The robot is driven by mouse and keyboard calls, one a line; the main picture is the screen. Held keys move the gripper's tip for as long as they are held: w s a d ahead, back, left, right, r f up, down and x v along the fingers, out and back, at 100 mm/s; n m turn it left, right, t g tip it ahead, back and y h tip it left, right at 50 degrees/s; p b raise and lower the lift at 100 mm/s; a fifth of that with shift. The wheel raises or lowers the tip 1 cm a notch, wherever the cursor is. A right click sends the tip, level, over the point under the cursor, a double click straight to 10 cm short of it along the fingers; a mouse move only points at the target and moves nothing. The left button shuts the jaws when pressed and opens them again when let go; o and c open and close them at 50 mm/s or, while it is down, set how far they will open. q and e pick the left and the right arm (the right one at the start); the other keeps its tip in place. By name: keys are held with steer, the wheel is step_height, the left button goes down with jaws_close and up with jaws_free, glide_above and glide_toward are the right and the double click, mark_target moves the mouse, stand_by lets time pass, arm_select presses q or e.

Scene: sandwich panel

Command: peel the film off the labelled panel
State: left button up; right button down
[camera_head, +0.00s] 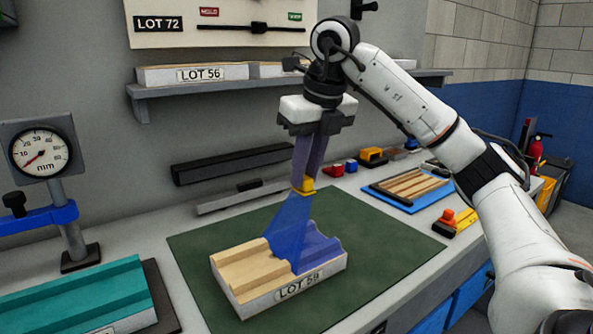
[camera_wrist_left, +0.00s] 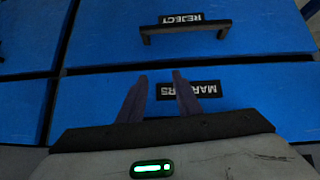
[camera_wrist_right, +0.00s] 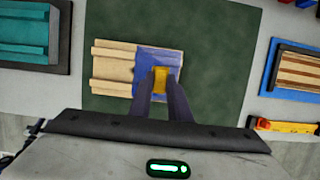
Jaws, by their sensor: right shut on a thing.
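The panel labelled LOT 59 (camera_head: 250,270) lies on a dark green mat (camera_head: 365,245). It has a ridged wooden top. A blue film (camera_head: 290,228) still lies on its right part, and the rest rises from the panel in a slanted sheet. My right gripper (camera_head: 305,185) is shut on the film's yellow tab, above the panel. In the right wrist view the yellow tab (camera_wrist_right: 160,78) sits between the fingertips, and the left part of the panel (camera_wrist_right: 112,68) is bare wood. My left gripper (camera_wrist_left: 158,78) shows only in the left wrist view, fingers apart and empty, in front of blue drawers.
A teal ridged panel (camera_head: 75,295) and a dial gauge (camera_head: 40,152) stand at left. A wooden panel on a blue tray (camera_head: 408,188) lies at right, with a yellow tool (camera_head: 455,222) near it. A shelf (camera_head: 290,84) holds panels behind my right arm. The mat's right side is clear.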

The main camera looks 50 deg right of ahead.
steer(key=shift+s+d+r, duration=0.15)
steer(key=shift+s+d, duration=0.05)
steer(key=shift+d, duration=0.4)
